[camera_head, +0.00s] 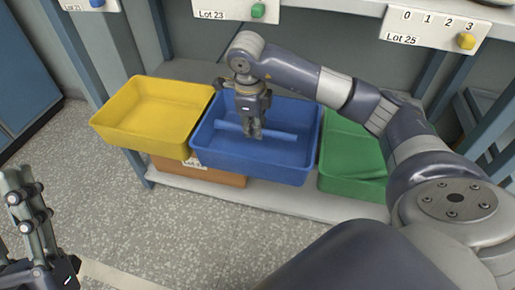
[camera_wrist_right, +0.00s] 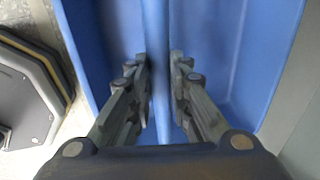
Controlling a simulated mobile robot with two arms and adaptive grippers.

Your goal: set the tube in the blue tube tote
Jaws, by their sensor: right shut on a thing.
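The blue tote (camera_head: 277,170) stands between two other totes on a low shelf. A blue tube (camera_head: 280,135) lies roughly level across the inside of the tote, left to right in the head view. My right gripper (camera_head: 255,134) reaches down into the tote and is shut on the tube near its middle. In the right wrist view the tube (camera_wrist_right: 156,25) passes between the two fingers (camera_wrist_right: 163,100), with the tote's floor and walls (camera_wrist_right: 85,40) around it. I cannot tell whether the tube touches the tote floor. My left gripper (camera_head: 18,185) is at the far left, away from the totes; its opening is unclear.
A yellow tote (camera_head: 150,125) stands left of the blue one, a green tote (camera_head: 345,185) on the right, partly behind my arm. An orange-brown bin (camera_head: 205,174) sits below. An upper shelf with lot labels (camera_head: 437,28) runs above. Speckled floor (camera_head: 190,240) is clear in front.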

